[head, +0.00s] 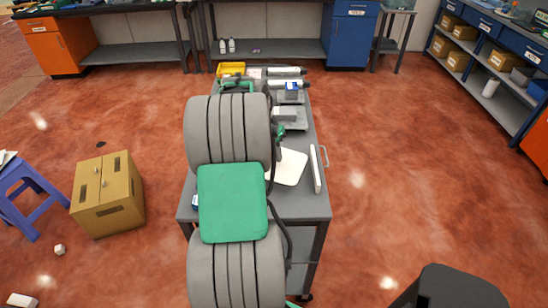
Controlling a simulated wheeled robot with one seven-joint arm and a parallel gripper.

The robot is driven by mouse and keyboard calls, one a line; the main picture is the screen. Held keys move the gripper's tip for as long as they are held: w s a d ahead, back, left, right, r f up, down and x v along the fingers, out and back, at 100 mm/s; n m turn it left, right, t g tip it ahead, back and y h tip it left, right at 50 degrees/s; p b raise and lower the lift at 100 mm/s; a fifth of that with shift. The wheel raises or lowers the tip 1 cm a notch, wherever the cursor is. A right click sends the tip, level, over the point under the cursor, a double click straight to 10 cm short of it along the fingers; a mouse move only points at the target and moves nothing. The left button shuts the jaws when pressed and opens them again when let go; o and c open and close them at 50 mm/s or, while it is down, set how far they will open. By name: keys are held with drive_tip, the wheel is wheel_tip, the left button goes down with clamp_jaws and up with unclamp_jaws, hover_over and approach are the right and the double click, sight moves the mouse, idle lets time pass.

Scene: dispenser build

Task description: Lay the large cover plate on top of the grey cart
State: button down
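The grey cart (312,205) stands in the middle of the head view, its top partly hidden by my arm. A pale, flat plate with rounded corners (291,166) shows just right of my arm, over the cart top. It may be the large cover plate; its left part is hidden. I cannot tell whether it rests on the top or is held above it. My arm, with grey ribbed links and a green joint cover, crosses the view. My gripper cannot be made out behind it.
A narrow white piece (315,170) lies near the cart's right edge. Grey devices (290,117), white cylinders (287,71) and a yellow bin (231,69) crowd the far end. A cardboard box (108,194) and blue stool (22,190) stand left.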

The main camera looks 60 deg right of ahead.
sight(274, 161)
drive_tip(key=x, duration=0.4)
drive_tip(key=shift+w+f, duration=0.1)
drive_tip(key=shift+f, duration=0.2)
drive_tip(key=c, duration=1.1)
unclamp_jaws()
drive_tip(key=shift+r, duration=0.1)
drive_tip(key=v, duration=1.2)
drive_tip(key=w+a+r+n+t, duration=0.1)
drive_tip(key=w+a+r+n, duration=0.3)
drive_tip(key=w+a, duration=0.6)
drive_tip(key=w+a+n+t, duration=0.3)
drive_tip(key=a+n, duration=0.5)
drive_tip(key=a, duration=1.3)
drive_tip(key=s+a+f+n+y, duration=0.1)
drive_tip(key=s+a+f+n, duration=0.1)
drive_tip(key=a, duration=0.5)
drive_tip(key=s+a+f+n+t+y, duration=0.1)
drive_tip(key=s+a+f+n, duration=0.1)
drive_tip(key=a+n, duration=0.3)
drive_tip(key=s+a, duration=0.1)
drive_tip(key=a, duration=0.2)
drive_tip(key=shift+a+b, duration=0.25)
drive_tip(key=shift+b, duration=0.1)
